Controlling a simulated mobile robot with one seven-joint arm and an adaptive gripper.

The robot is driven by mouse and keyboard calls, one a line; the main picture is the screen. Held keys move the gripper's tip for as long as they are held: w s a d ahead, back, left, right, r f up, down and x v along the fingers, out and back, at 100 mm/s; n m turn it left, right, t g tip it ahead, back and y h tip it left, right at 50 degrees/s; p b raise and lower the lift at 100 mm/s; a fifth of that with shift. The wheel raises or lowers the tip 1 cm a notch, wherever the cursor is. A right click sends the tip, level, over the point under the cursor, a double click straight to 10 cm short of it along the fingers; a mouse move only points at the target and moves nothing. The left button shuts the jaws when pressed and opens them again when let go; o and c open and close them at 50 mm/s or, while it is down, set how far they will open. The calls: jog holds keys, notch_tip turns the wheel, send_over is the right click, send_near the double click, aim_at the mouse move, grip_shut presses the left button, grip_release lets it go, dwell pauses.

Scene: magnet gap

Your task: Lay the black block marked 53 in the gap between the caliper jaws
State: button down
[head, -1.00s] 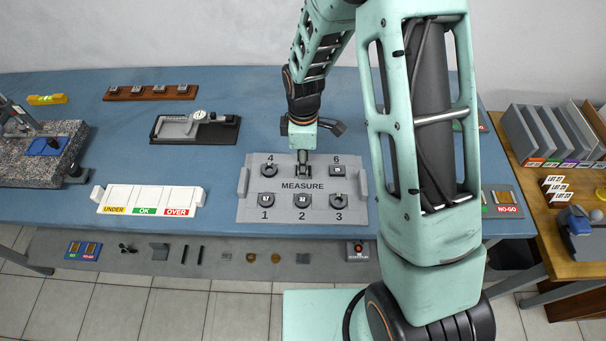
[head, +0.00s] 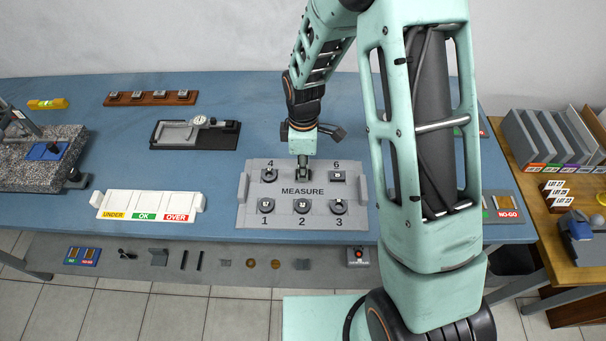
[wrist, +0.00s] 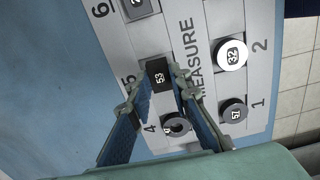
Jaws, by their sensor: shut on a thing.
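The black block marked 53 (wrist: 158,76) is between the fingertips of my gripper (wrist: 160,92) in the wrist view, its white number facing up. My gripper is shut on it, at slot 5 of the grey MEASURE tray (head: 244,212). In the head view, my gripper (head: 303,174) hides the block and the number 5. I cannot tell whether the block has left the tray.
Other slots hold several dark parts, including a round one marked 32 (wrist: 231,55) and one marked 57 (wrist: 233,112). A white UNDER/OK/OVER tray (head: 150,199) is at front left. A wooden rack (head: 150,99) stands behind the caliper. Blue table between caliper and MEASURE tray is clear.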

jog(key=shift+r+p, duration=1.25)
jog(key=shift+r, duration=0.9)
